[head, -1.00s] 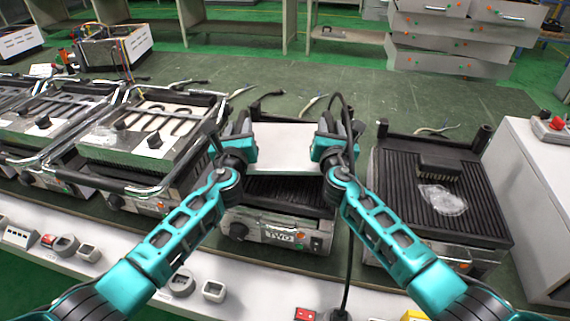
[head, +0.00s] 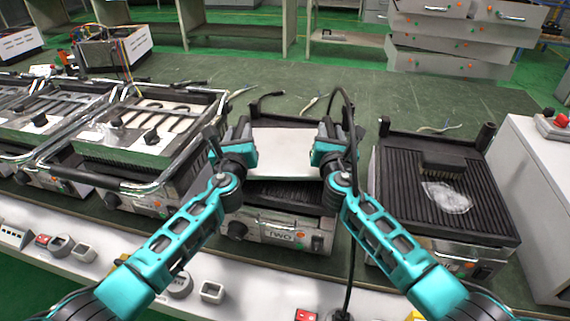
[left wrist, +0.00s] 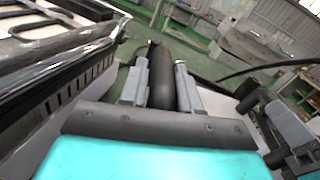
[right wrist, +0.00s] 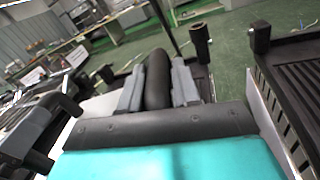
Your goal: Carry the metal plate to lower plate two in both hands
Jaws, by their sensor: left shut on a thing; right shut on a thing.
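The metal plate (head: 284,150) is a pale flat sheet held between my two grippers in the head view. It lies above lower plate two (head: 282,196), the black ribbed grill whose front is marked TWO. Any gap between them is hard to judge. My left gripper (head: 240,142) is shut on a black rounded handle at the plate's left side; the handle shows between the fingers in the left wrist view (left wrist: 162,80). My right gripper (head: 328,142) is shut on the matching handle at the right side, seen in the right wrist view (right wrist: 157,78).
To the right stands another ribbed grill (head: 395,200) with a brush (head: 441,162) and a clear crumpled wrap (head: 447,197) on it. To the left is a grill with a chrome frame (head: 130,185), close to my left gripper. The green table (head: 350,85) behind is mostly clear.

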